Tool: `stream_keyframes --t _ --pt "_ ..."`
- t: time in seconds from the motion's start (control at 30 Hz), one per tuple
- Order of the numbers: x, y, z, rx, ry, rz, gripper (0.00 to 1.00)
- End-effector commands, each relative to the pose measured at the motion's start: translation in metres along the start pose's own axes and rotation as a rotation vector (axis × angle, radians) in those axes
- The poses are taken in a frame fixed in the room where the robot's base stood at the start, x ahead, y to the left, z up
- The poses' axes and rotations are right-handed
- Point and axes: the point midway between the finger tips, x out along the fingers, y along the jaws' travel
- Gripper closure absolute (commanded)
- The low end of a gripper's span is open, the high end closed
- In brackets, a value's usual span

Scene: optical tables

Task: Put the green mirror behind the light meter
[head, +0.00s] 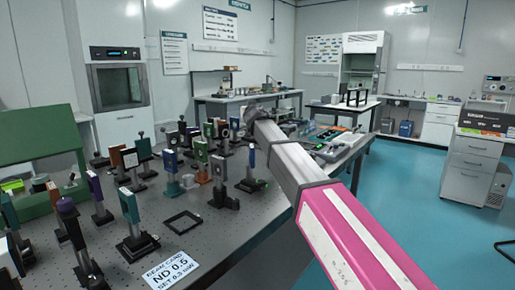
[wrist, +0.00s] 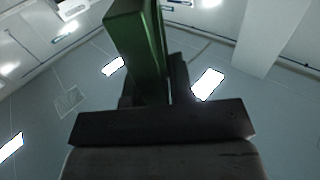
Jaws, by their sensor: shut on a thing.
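In the wrist view my gripper (wrist: 165,95) is shut on the green mirror (wrist: 137,45), a tall green-sided block standing up from the dark jaws. In the head view my arm reaches from the lower right over the optical table, and my gripper (head: 254,114) is at its far end, above the back right part of the table. The green mirror is not clear there, hidden or too small behind the arm. I cannot tell for sure which thing is the light meter.
The perforated optical table (head: 225,235) carries many post-mounted optics, among them a teal-framed one (head: 129,206) and a blue-topped one (head: 251,158). A black square frame (head: 183,221) and a white card (head: 172,268) lie at the front. Bare table surface shows at front right.

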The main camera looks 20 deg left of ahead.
Motion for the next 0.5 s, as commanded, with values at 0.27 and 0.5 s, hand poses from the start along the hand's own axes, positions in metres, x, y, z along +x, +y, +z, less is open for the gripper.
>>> stream_keyframes --t 0.27,0.5 --pt "0.042 0.019 0.025 -0.001 0.0 0.001 1.0" --pt "0.082 0.038 0.051 -0.002 0.001 0.0 1.0"
